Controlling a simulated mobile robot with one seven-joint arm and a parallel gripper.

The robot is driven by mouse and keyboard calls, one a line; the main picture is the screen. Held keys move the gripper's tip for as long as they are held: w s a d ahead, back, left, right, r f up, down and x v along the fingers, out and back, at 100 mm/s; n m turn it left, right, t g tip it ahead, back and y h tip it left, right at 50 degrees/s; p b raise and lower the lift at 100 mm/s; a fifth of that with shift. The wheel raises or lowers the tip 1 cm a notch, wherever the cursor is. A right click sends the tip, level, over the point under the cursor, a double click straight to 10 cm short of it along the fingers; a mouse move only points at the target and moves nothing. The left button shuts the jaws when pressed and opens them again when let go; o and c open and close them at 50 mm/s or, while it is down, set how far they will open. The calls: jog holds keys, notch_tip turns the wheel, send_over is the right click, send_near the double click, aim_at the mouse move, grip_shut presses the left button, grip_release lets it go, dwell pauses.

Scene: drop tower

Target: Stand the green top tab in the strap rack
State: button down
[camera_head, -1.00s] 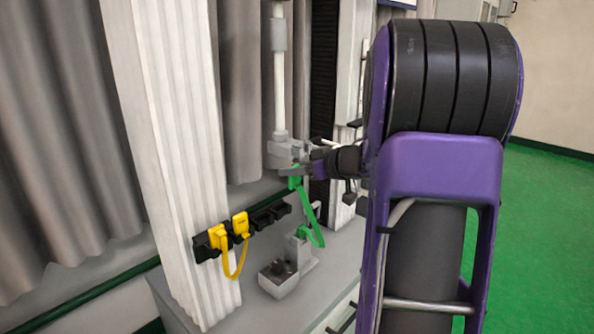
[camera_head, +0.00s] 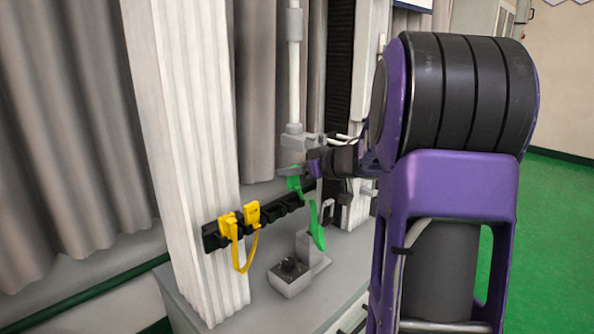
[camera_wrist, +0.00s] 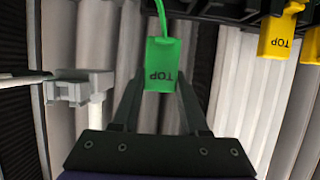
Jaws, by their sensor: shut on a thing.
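The green top tab (camera_wrist: 162,64), marked TOP, is held between the fingers of my gripper (camera_wrist: 160,88) in the wrist view. In the head view my gripper (camera_head: 304,172) is shut on the green tab (camera_head: 293,182), and a green strap (camera_head: 316,225) hangs from it. The black strap rack (camera_head: 282,209) runs along behind and below the held tab; it also shows at the top of the wrist view (camera_wrist: 225,9). Several rack slots right of the yellow tabs look empty. The tab appears apart from the rack.
Two yellow tabs (camera_head: 252,212) stand in the rack's left part, joined by a yellow strap (camera_head: 246,262). A grey block-like fixture (camera_head: 290,283) stands on the grey base below. A white fluted column (camera_head: 192,150) is at left. A grey bracket on a white rod (camera_head: 294,75) is close above my gripper.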

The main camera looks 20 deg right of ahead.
aim_at(295, 186)
jog(key=shift+f, duration=2.3)
jog(key=shift+c, duration=1.7)
grip_release()
jog(key=p+v, duration=0.3)
jog(key=v, duration=1.4)
jog(key=shift+s+r+p, duration=0.15)
jog(key=shift+s+p, duration=0.05)
jog(key=shift+p, duration=0.1)
jog(key=shift+d, duration=0.1)
